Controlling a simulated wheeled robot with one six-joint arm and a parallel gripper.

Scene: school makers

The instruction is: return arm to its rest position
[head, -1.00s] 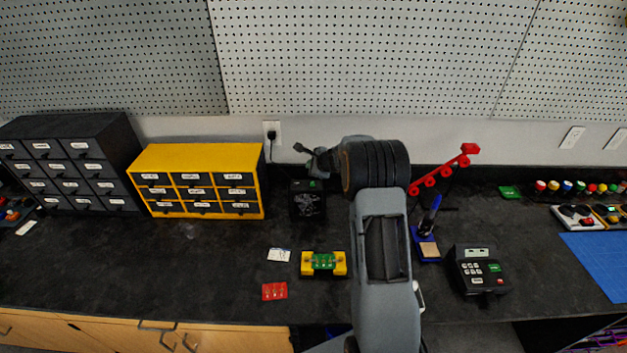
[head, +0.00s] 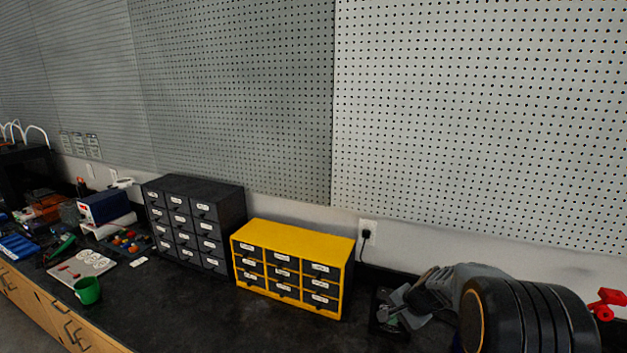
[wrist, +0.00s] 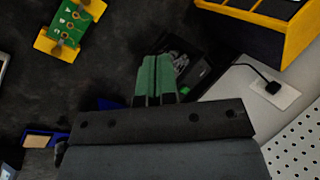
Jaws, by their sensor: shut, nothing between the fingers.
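My gripper (head: 386,314) is at the lower right of the head view, at the end of my grey arm, in front of a black box-shaped device (head: 376,300). In the wrist view its two green-padded fingers (wrist: 155,78) lie together, shut and empty. The black device (wrist: 200,62) is partly hidden behind the fingers there. I cannot tell the exact gap between them.
A yellow drawer cabinet (head: 296,241) and a dark one (head: 194,222) stand along the wall. A wall outlet (head: 368,231) holds a black plug. A yellow holder with a green board (wrist: 68,28) lies on the bench.

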